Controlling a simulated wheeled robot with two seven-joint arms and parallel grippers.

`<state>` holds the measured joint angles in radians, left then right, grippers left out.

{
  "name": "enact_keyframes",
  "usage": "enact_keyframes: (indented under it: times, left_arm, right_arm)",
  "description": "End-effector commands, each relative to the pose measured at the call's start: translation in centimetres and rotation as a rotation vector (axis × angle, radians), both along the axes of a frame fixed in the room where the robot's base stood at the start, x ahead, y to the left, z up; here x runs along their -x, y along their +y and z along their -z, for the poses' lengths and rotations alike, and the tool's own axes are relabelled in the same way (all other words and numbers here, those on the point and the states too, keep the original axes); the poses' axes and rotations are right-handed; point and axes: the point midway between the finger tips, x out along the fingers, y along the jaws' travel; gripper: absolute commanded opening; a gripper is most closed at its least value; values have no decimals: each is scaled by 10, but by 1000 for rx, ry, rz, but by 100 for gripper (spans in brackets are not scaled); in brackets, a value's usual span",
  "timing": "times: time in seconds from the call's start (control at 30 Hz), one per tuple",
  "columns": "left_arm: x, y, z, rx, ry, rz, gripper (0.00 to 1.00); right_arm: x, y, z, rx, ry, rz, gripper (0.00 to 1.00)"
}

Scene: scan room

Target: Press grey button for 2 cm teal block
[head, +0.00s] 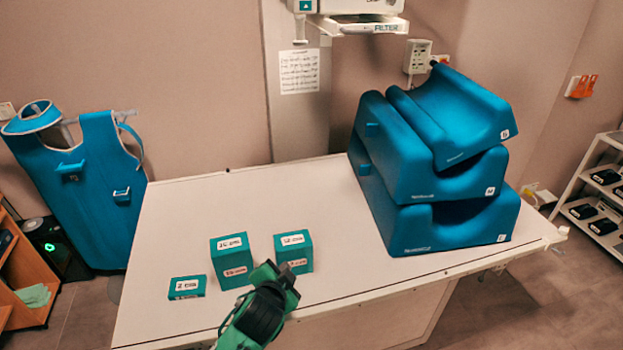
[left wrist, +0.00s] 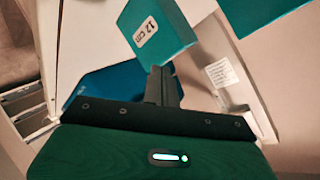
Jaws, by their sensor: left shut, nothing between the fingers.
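The low teal block labelled 2 cm (head: 187,287) lies flat at the left front of the white table. A taller teal block (head: 234,261) stands to its right, its label hard to read. The teal 12 cm block (head: 293,252) stands further right and also shows in the left wrist view (left wrist: 157,27). My left gripper (head: 285,274) is shut and empty, close in front of the 12 cm block; in the left wrist view its fingertips (left wrist: 162,72) overlap that block's lower edge. I cannot tell whether they touch. I cannot make out a grey button. My right gripper is out of view.
Stacked blue cushions (head: 440,220) fill the right back of the white table (head: 370,290). A blue apron (head: 95,190) hangs at left. A shelf rack (head: 595,190) stands at right. The table is clear behind the blocks.

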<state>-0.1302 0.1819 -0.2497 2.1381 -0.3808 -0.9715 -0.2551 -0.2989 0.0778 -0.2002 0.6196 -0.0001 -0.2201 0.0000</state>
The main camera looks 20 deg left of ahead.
Motion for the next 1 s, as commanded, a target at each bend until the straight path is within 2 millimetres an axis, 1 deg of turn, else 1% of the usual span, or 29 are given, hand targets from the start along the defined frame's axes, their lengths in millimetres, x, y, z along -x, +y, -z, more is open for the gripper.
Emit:
enact_keyframes:
  times: [0.03, 0.1, 0.17, 0.2, 0.27, 0.3, 0.37, 0.4, 0.47, 0.5, 0.57, 0.6, 0.73, 0.8, 1.0]
  left_arm:
    - [-18, -2, -22, -52, -70, 23, 0]
    - [-38, -6, -50, -129, -161, 57, 0]
    - [-54, -9, -76, -197, -239, 83, 0]
    - [-63, -12, -93, -244, -291, 99, 0]
    - [-76, -17, -120, -317, -370, 123, 0]
    - [-84, -21, -138, -368, -421, 137, 0]
    - [-94, -27, -166, -447, -500, 157, 0]
    - [-100, -32, -184, -500, -551, 170, 0]
    - [-108, -40, -212, -584, -630, 188, 0]
    - [-112, -46, -231, -643, -682, 198, 0]
    - [-117, -55, -259, -733, -761, 213, 0]
    - [-119, -61, -277, -795, -812, 220, 0]
    - [-122, -83, -333, -1001, -970, 238, 0]
    - [-120, -96, -361, -1119, -1053, 243, 0]
    - [-111, -133, -432, -1467, -1264, 236, 0]
  right_arm:
    - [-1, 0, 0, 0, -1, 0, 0]
    - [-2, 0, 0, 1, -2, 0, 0]
    - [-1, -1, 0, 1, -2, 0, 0]
    - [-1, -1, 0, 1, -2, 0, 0]
    - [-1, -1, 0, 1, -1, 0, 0]
    - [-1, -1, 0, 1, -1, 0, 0]
    - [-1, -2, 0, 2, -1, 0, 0]
    - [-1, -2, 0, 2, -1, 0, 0]
    - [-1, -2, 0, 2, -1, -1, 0]
    - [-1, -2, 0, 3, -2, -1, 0]
    - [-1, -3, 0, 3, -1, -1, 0]
    - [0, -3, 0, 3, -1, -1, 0]
    - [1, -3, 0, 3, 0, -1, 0]
    - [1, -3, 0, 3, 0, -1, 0]
    - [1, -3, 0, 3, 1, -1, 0]
